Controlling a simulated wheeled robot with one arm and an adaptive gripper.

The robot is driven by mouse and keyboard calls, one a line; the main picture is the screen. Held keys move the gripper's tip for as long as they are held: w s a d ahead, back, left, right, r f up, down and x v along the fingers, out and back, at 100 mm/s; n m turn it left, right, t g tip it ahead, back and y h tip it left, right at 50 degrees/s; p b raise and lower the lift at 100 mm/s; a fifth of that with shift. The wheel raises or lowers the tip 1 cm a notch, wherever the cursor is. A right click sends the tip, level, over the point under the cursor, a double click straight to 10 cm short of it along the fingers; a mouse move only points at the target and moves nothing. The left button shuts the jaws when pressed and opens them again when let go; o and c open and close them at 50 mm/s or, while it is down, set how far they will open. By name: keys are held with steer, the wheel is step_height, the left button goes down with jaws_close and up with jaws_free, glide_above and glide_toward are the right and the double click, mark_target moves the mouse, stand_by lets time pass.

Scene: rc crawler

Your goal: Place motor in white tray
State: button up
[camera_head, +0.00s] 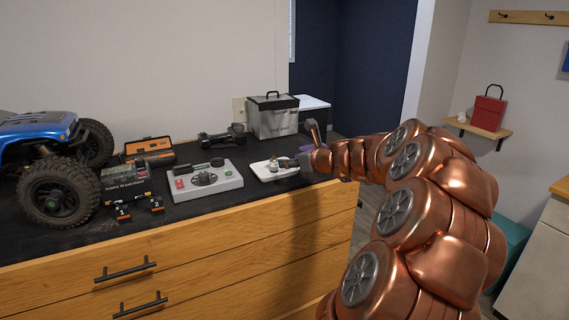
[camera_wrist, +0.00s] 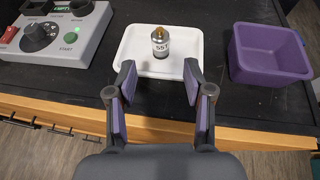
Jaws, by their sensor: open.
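The motor (camera_wrist: 160,44), a small cylinder with a brass-coloured top and a label reading 557, stands upright on the white tray (camera_wrist: 190,70) in the wrist view. In the head view the white tray (camera_head: 262,174) lies on the dark counter, with the small motor (camera_head: 274,163) on it. My gripper (camera_wrist: 157,78) is open and empty. Its two fingers, with purple inner pads, reach over the tray's near edge on either side of the motor's line, apart from the motor. In the head view my gripper (camera_head: 299,160) is partly hidden by my arm.
A purple bin (camera_wrist: 268,56) stands right of the tray. A grey control box (camera_head: 205,181) with a dial and green start button stands left of it. A blue RC crawler (camera_head: 50,160), batteries (camera_head: 122,211) and a silver lidded box (camera_head: 272,118) are also on the counter.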

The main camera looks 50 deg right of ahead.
steer(key=shift+v, duration=0.9)
steer(key=shift+a, duration=0.1)
steer(key=w+a+f+n+g+y, duration=0.15)
steer(key=a+n, duration=0.25)
steer(key=a, duration=0.4)
steer(key=w+a+n+y, duration=0.2)
steer(key=a+n+y, duration=0.15)
steer(key=a, duration=0.55)
steer(key=s+a+f+n+g+y, duration=0.1)
steer(key=s+a+f+n+g, duration=0.1)
steer(key=a+n, duration=0.5)
steer(key=s+a+f+n+g+y, duration=0.2)
steer(key=a+n+g, duration=0.15)
steer(key=a, duration=0.75)
steer(key=s+a+f+n+g+h, duration=0.1)
steer(key=s+a+f+n+g, duration=0.15)
steer(key=s+a+n, duration=0.35)
steer(key=s+a+f+n+g+h, duration=0.1)
steer(key=s+a+f+n+g, duration=0.2)
steer(key=s+n, duration=0.45)
steer(key=s+d+f+n+g+h, duration=0.1)
steer(key=s+n, duration=0.2)
steer(key=s, duration=0.4)
steer(key=s+d+f+n+g+h, duration=0.1)
steer(key=s+f+n+h, duration=0.1)
steer(key=s, duration=0.6)
steer(key=shift+f+n+g+h, duration=0.3)
steer(key=shift+n+g, duration=0.05)
steer(key=shift+n, duration=0.4)
